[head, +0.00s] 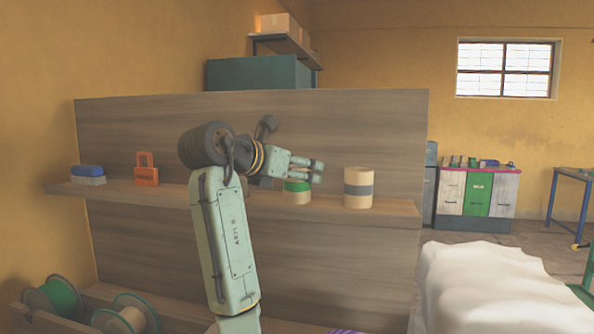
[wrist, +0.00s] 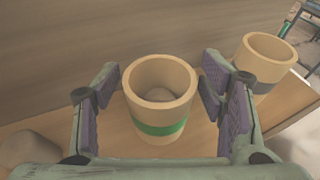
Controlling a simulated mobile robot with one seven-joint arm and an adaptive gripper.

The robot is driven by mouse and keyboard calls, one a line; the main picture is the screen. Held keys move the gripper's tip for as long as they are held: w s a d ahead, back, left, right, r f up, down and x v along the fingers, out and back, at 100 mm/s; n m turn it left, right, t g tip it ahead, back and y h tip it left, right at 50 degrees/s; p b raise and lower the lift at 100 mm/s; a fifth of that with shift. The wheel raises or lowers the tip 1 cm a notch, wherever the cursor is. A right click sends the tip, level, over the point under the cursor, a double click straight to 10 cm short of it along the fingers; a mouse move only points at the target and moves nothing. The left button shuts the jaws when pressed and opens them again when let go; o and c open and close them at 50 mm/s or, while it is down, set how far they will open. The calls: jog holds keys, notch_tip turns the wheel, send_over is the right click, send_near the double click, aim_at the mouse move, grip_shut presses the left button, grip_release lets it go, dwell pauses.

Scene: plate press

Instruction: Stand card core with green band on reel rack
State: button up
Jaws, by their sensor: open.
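The card core with the green band (head: 296,197) stands upright on the wooden shelf, partly hidden behind my gripper in the head view. In the wrist view, the green-banded core (wrist: 160,128) stands between the two open fingers of my gripper (wrist: 160,88). Gaps show on both sides of the core. In the head view, my gripper (head: 318,171) is at the core's upper part. What looks like the reel rack (head: 35,318) is low at the left, with a green reel (head: 54,298) and a tan reel (head: 128,317).
A second core with a grey band (head: 358,190) stands close on the right. An orange item (head: 147,172) and a blue-topped block (head: 88,173) are farther left on the shelf (head: 115,188). A rounded grey object (wrist: 28,150) lies left in the wrist view. A back panel (head: 370,130) rises behind.

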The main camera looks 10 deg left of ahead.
jog(key=b+v, duration=0.4)
jog(key=v, duration=0.8)
